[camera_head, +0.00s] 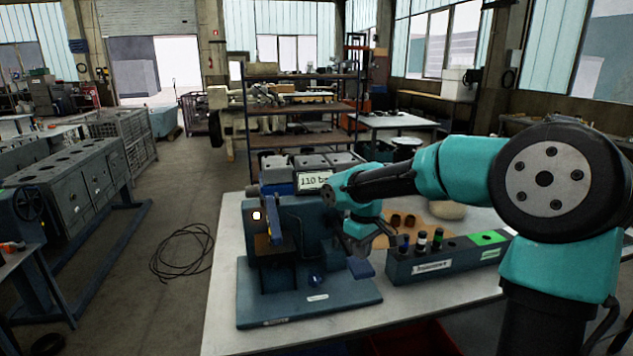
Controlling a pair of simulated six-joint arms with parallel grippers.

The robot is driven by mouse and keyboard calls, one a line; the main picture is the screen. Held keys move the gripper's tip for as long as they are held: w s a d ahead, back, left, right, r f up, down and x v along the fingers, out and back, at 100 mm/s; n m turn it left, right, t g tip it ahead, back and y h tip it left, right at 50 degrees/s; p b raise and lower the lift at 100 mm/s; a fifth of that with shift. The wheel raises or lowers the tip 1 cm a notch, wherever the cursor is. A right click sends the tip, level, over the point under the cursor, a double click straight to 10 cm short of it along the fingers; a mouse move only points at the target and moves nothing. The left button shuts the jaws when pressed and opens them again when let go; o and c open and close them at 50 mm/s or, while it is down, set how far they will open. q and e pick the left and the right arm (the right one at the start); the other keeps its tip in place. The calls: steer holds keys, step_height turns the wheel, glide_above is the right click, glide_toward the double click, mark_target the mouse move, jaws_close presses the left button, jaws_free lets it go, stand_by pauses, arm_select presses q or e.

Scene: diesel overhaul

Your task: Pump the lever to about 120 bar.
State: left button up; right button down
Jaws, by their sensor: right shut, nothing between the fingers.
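A blue test stand (310,302) stands on the front left of the light table. A small white display (312,181) on it reads about 110 bar; its right end is hidden behind my right arm. A blue flat-ended piece (360,268), which looks like the lever's end, sticks out at the right of the stand, low and just under my right gripper. My right gripper (372,238) is shut and empty, close above this piece; I cannot tell whether they touch. An upright blue part (274,222) stands at the stand's front left. My left gripper is out of view.
Right of the stand, a long dark holder (440,262) carries several coloured-topped pieces and a green patch. Brown ring-shaped parts (403,219) lie behind it. A lit square lamp (257,215) is on the stand's left. The table (222,290) is bare at its left edge.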

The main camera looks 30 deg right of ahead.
steer(key=shift+w+f, duration=0.1)
steer(key=shift+f, duration=1.35)
steer(key=shift+s+a+r, duration=0.1)
steer(key=shift+s+r, duration=0.1)
steer(key=shift+r, duration=0.55)
steer(key=shift+s+r, duration=0.15)
steer(key=shift+r, duration=0.55)
steer(key=shift+r, duration=2)
